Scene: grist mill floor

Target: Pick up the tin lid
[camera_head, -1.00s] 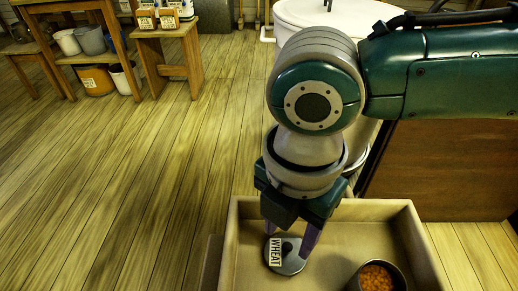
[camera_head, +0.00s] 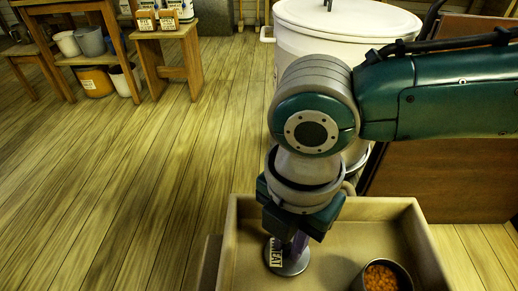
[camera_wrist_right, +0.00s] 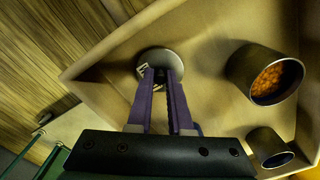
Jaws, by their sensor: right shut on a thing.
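The tin lid (camera_head: 290,264) is a round grey disc with a white label reading WHEAT, partly covered by my gripper. It lies in the tan tray (camera_head: 340,207), near the left wall. My right gripper (camera_head: 294,250) points down at the lid, its purple fingers shut at the lid's dark middle knob. In the right wrist view the lid (camera_wrist_right: 160,61) shows beyond the fingertips (camera_wrist_right: 160,78), which hide the knob. I cannot tell any gap between lid and tray floor. My left gripper is not in view.
A tin of orange grains (camera_head: 381,276) stands in the tray to the right of the lid. A second tin (camera_wrist_right: 268,146) shows in the wrist view. A large white lidded drum (camera_head: 340,30) stands behind the tray. Open plank floor (camera_head: 130,190) lies to the left.

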